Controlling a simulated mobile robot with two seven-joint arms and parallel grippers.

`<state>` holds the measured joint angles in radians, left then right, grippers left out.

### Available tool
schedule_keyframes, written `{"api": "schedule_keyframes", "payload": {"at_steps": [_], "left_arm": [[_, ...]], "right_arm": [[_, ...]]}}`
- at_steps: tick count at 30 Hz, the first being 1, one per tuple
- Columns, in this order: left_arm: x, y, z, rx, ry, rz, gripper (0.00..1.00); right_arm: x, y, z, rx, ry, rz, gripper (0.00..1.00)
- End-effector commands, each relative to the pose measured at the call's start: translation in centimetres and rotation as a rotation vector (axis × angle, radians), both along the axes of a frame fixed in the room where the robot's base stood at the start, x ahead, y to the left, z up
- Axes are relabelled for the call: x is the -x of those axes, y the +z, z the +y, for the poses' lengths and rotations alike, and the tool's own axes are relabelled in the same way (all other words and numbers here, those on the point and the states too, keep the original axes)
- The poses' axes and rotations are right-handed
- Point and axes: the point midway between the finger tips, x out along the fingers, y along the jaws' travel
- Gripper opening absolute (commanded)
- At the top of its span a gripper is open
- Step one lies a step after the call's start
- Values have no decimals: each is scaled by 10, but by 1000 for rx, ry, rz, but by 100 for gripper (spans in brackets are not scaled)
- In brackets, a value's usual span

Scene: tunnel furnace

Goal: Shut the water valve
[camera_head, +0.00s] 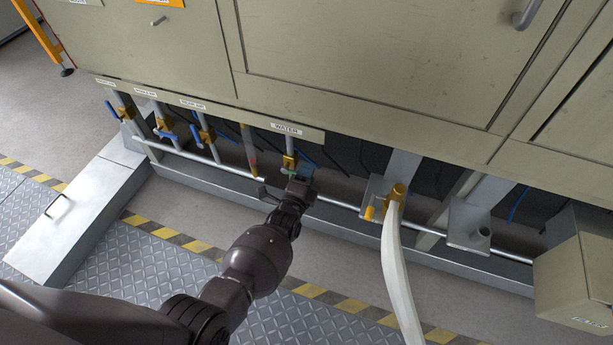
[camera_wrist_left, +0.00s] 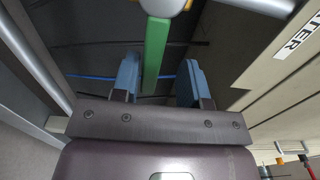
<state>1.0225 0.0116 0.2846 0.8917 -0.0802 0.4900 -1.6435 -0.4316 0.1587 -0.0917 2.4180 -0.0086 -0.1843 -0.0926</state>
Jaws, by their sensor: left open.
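The water valve (camera_head: 289,160) is a brass body on a vertical pipe below the WATER label (camera_head: 286,128) in the head view. Its green lever (camera_wrist_left: 155,55) shows in the left wrist view, running from a round pivot at the top edge down between my fingers. My left gripper (camera_head: 297,184) is at the valve. In the left wrist view the left gripper (camera_wrist_left: 160,82) is open, with one blue-tipped finger on each side of the lever. The lever is nearer the left finger in that view; contact cannot be told. In the head view my gripper mostly hides the lever.
Several blue-handled valves (camera_head: 205,135) stand to the left along the same panel. A horizontal pipe (camera_head: 340,204) runs low in front. A white hose (camera_head: 395,265) hangs from a brass fitting (camera_head: 398,192) at right. The furnace panel (camera_head: 340,60) overhangs the valves.

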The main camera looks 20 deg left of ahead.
Motion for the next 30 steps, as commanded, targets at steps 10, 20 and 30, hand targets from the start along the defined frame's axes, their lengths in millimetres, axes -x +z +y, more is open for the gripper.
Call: {"api": "schedule_keyframes", "payload": {"at_steps": [10,20,30], "left_arm": [[-6,84,0,0,1,-22,40],[-5,149,0,1,1,-19,40],[-2,187,0,0,0,-9,40]], "right_arm": [[-3,11,6,50,32,92,43],[5,15,0,18,-12,126,43],[12,13,-4,-13,-45,153,43]]}}
